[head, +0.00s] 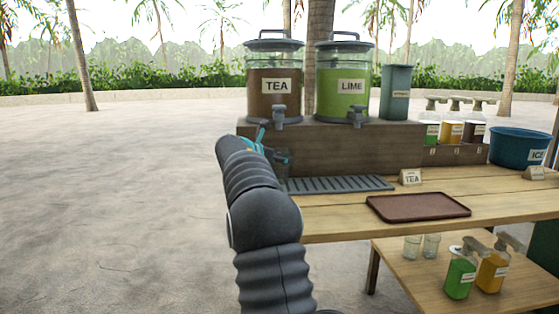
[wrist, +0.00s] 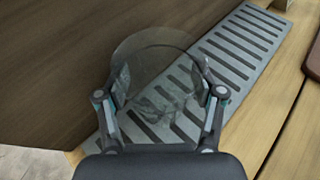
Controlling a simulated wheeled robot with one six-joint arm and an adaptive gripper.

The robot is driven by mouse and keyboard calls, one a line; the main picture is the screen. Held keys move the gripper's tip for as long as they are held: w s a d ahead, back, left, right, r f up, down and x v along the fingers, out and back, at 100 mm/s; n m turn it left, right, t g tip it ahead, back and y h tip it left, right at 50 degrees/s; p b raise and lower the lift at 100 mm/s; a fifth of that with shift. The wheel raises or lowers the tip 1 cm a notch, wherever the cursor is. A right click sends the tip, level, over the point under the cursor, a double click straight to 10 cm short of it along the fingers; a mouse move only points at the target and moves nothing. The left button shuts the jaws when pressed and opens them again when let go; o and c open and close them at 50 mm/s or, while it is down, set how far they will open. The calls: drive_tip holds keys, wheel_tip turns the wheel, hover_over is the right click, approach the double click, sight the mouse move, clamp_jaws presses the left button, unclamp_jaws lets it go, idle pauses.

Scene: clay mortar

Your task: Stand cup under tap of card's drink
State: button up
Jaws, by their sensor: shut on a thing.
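A clear cup (wrist: 155,60) is between the fingers of my gripper (wrist: 160,96), which is shut on it. In the head view the cup (head: 281,160) is partly hidden behind my arm, at the left end of the grey drip grate (head: 340,185). I cannot tell whether it touches the grate. The tea dispenser (head: 274,84), brown inside, has its tap (head: 278,116) above the cup's area. The lime dispenser (head: 343,84), green inside, has its tap (head: 356,117) further right. A card (head: 411,178) on the table reads TEA.
A brown tray (head: 418,207) lies on the table. A wooden riser (head: 335,150) bears the dispensers and a grey-green canister (head: 396,92). Pump bottles (head: 452,132) and a blue ice tub (head: 519,147) stand right. Two glasses (head: 421,246) and more pump bottles are on the lower shelf.

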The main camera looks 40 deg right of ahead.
drive_tip(key=shift+f, duration=0.15)
drive_tip(key=o, duration=1.1)
drive_tip(key=shift+r, duration=0.2)
drive_tip(key=v, duration=1.2)
drive_tip(key=shift+s, duration=0.1)
drive_tip(key=shift+a, duration=0.1)
